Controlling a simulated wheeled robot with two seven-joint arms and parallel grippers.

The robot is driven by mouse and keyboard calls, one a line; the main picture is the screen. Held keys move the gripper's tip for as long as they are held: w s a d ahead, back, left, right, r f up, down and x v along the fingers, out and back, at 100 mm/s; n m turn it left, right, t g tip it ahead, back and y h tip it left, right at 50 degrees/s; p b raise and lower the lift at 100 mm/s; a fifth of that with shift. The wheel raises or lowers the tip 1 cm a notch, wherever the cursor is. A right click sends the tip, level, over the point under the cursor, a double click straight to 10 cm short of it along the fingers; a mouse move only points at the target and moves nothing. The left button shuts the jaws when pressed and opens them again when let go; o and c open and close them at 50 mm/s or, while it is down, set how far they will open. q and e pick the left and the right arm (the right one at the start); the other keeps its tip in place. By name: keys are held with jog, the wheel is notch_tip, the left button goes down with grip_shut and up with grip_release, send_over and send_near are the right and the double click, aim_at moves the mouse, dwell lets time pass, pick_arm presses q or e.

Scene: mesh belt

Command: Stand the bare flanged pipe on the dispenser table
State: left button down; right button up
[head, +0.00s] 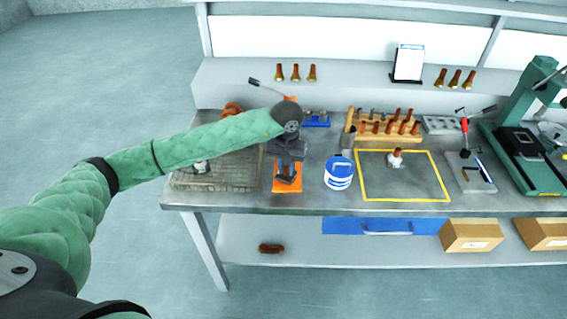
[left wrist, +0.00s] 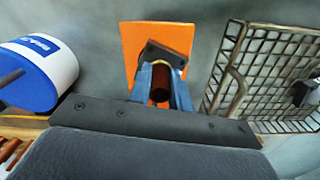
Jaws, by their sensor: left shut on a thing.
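My left gripper (head: 287,170) points down over an orange pad (head: 287,189) on the bench. It is shut on a copper-brown flanged pipe (left wrist: 161,82). The blue fingers (left wrist: 160,88) are on either side of the tube, and its dark square flange (left wrist: 167,53) shows over the orange pad in the left wrist view. I cannot tell whether the flange touches the pad. A green machine (head: 535,120) with a flat plate stands at the far right; I cannot tell whether it is the dispenser table. My right gripper is not in view.
A wire mesh belt (head: 215,184) lies left of the pad with a small whitish part (head: 200,167) on it. A blue-and-white tub (head: 339,173) stands close right. A yellow outlined square (head: 405,199) holds a white-based copper piece (head: 396,159). A wooden rack (head: 385,135) stands behind.

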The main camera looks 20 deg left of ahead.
pick_arm(q)
jog(key=shift+d+r, duration=0.1)
jog(key=shift+d, duration=0.4)
jog(key=shift+a, duration=0.45)
jog(key=c, duration=1.5)
grip_release()
jog(key=shift+d, duration=0.1)
jog(key=shift+o, duration=1)
jog(key=shift+d, duration=0.1)
jog(key=shift+r, duration=0.15)
notch_tip(320, 180, up, 4)
jog(key=b, duration=0.3)
jog(key=shift+r, duration=0.2)
notch_tip(320, 180, up, 6)
jog(key=b, duration=0.2)
jog(key=shift+b, duration=0.35)
jog(key=shift+r, duration=0.6)
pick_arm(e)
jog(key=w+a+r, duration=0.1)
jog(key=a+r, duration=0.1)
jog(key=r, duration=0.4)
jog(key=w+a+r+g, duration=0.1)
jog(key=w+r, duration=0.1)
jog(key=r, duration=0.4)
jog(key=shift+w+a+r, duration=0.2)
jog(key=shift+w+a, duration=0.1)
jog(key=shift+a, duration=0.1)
